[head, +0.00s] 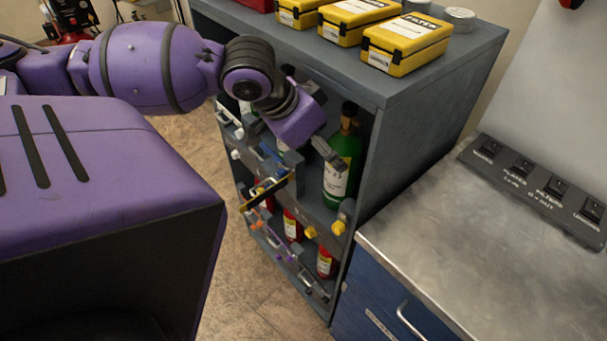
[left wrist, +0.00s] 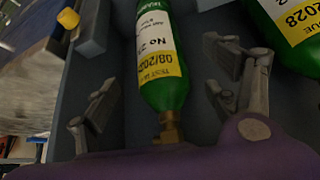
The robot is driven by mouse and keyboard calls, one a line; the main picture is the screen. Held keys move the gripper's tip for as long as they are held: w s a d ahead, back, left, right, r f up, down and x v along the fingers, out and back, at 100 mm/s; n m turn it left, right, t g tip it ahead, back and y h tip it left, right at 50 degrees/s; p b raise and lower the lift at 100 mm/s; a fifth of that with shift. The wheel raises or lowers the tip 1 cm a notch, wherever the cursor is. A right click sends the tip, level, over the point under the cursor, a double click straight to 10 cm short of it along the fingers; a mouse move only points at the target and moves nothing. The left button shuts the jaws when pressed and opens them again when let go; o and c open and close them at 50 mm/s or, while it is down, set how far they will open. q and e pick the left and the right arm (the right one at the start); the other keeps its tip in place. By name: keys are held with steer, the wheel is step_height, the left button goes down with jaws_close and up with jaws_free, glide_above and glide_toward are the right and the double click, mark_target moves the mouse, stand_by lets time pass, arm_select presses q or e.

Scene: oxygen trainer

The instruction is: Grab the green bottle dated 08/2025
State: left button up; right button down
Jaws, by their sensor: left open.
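A green bottle (head: 343,165) with a dark cap stands at the right end of the upper shelf bay in the head view. My left gripper (head: 308,158) is at its left, at the shelf front. In the left wrist view a green bottle (left wrist: 165,92) lies between the open fingers of my left gripper (left wrist: 168,100), brass neck towards the palm. Its yellow label reads 08/202, with the last digit unclear. The fingers look apart from it. A second green bottle (left wrist: 290,30) at the upper right has a yellow label reading 2028. My right gripper is out of view.
The grey shelf (head: 375,120) has a front rail with a yellow knob (head: 339,227). Red bottles (head: 292,226) stand on the lower shelf. Yellow filter boxes (head: 405,45) sit on top. A metal-topped bench (head: 450,240) with a switch panel (head: 535,190) adjoins at the right.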

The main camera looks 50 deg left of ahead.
mark_target(342, 147)
arm_select(q)
steer(key=w+b, duration=0.1)
steer(key=w+f+b, duration=0.1)
steer(key=w+d+f, duration=0.1)
steer(key=w, duration=0.1)
steer(key=shift+d+b, duration=0.1)
steer(key=shift+b, duration=0.3)
steer(key=shift+w+f, duration=0.1)
steer(key=shift+f, duration=0.2)
steer(key=shift+w+b, duration=0.1)
steer(key=shift+b, duration=0.2)
steer(key=shift+c, duration=0.7)
jaws_close()
steer(key=shift+r, duration=0.15)
